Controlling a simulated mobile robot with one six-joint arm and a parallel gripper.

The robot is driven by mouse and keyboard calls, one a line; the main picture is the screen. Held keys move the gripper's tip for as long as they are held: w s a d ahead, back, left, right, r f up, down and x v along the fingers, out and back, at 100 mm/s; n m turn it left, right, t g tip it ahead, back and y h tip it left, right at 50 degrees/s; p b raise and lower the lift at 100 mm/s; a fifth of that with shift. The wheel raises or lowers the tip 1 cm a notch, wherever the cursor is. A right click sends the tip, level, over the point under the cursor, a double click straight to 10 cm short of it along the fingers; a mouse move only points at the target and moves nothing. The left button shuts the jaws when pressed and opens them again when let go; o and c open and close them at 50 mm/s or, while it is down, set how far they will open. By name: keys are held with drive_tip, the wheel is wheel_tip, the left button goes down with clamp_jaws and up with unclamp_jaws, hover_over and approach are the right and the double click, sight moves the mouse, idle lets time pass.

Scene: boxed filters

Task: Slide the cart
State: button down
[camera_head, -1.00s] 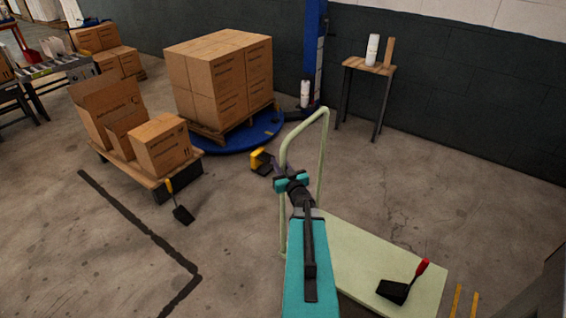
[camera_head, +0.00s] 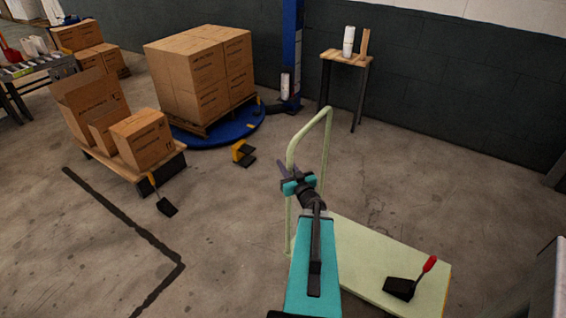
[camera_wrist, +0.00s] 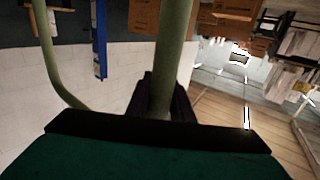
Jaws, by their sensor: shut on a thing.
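The cart is a pale green platform trolley with a flat deck (camera_head: 370,258) and an upright looped handle (camera_head: 327,140). My gripper (camera_head: 290,172) is shut on the near left post of the handle, partway up. In the wrist view the green post (camera_wrist: 174,55) runs between the dark fingers of my gripper (camera_wrist: 160,98). My teal arm hides part of the deck's left side. A black dustpan or scoop with a red handle (camera_head: 402,287) lies on the deck.
A low cart with open boxes (camera_head: 140,138) stands at left, a black scoop (camera_head: 166,207) beside it. Stacked boxes (camera_head: 200,75) sit on a blue round base (camera_head: 235,128). A yellow-black object (camera_head: 243,153) lies on the floor. A small table (camera_head: 347,58) stands by the wall.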

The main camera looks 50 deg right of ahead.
drive_tip(key=shift+s+f, duration=0.1)
drive_tip(key=shift+s, duration=0.35)
drive_tip(key=c, duration=1.6)
unclamp_jaws()
drive_tip(key=shift+w, duration=0.1)
drive_tip(key=shift+o, duration=0.2)
drive_tip(key=p+v, duration=0.8)
drive_tip(key=v, duration=0.6)
